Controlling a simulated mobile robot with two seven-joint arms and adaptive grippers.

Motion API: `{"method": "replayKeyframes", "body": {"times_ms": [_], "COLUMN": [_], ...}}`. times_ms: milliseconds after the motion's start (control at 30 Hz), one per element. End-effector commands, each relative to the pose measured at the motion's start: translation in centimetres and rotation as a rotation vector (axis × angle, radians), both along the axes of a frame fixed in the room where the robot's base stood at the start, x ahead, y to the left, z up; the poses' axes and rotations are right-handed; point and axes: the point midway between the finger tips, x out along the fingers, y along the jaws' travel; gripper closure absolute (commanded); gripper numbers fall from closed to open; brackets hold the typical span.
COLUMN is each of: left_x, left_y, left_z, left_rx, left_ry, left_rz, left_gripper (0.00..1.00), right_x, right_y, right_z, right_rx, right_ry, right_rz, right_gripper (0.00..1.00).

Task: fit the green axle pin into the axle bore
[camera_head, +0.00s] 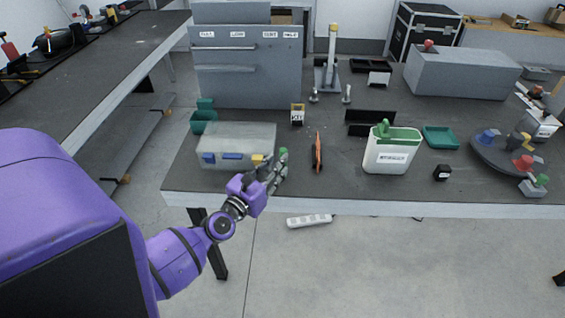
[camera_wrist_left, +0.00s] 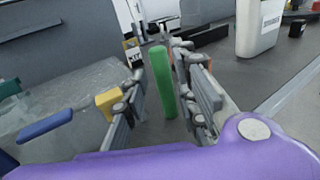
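The green axle pin (camera_wrist_left: 163,85) is a plain rod seen in the left wrist view, upright and slightly tilted between the two fingers. My left gripper (camera_wrist_left: 158,62) has its fingers close around the pin; the exact contact is hard to see. In the head view the left gripper (camera_head: 277,167) is at the bench's front edge, right of a grey box (camera_head: 240,135) with blue and yellow parts. Only the green pin's top (camera_head: 283,152) shows there, by the fingertips. I cannot make out the axle bore. My right gripper is in neither view.
An orange-edged upright piece (camera_head: 318,151) stands just right of the gripper. Further right are a white bin (camera_head: 390,157) with green contents, a small black block (camera_head: 441,173) and a round grey stand (camera_head: 490,160). A large grey cabinet (camera_head: 247,75) stands behind.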

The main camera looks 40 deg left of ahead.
Motion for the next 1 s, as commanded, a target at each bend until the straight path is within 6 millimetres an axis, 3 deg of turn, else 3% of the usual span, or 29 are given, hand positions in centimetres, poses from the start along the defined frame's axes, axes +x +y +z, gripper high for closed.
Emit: {"method": "replayKeyframes", "body": {"times_ms": [200,467,700,1000], "left_x": [3.1,3.5,3.5,3.5], "left_y": [0.1,0.1,0.1,0.1], "left_z": [0.3,0.0,0.0,0.1], "left_rx": [0.003,0.003,0.003,0.003], "left_ry": [-0.004,0.0,0.0,-0.001], "left_rz": [0.0,0.0,0.0,0.0], "left_gripper": [0.73,0.73,1.0,1.0], "right_x": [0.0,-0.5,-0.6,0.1], "right_y": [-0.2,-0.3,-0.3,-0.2], "right_z": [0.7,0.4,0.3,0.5], "right_rx": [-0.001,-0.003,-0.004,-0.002], "right_ry": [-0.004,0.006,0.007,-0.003], "right_rz": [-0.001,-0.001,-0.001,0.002], "right_gripper": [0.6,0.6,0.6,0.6]}}
